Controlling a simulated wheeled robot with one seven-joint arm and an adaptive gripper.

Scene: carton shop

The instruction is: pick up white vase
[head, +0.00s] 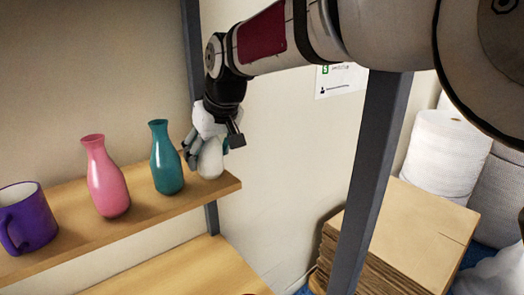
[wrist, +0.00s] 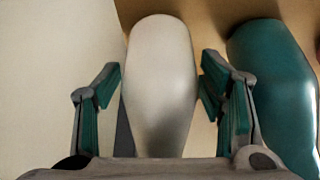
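The white vase (head: 211,160) stands at the right end of a wooden shelf, partly hidden by my gripper (head: 212,148) in the head view. My gripper reaches down over the vase from above. In the wrist view the white vase (wrist: 162,70) fills the space between the two fingers of my gripper (wrist: 160,88). The fingers are spread, one on each side of the vase, with their tips close to its sides. Narrow gaps seem to show, but I cannot tell for certain whether either finger touches.
A teal vase (head: 166,160) stands just left of the white one and beside the right finger in the wrist view (wrist: 275,90). A pink vase (head: 105,178) and a purple mug (head: 26,218) stand farther left on the shelf (head: 150,215). A grey post (head: 370,170) rises to the right.

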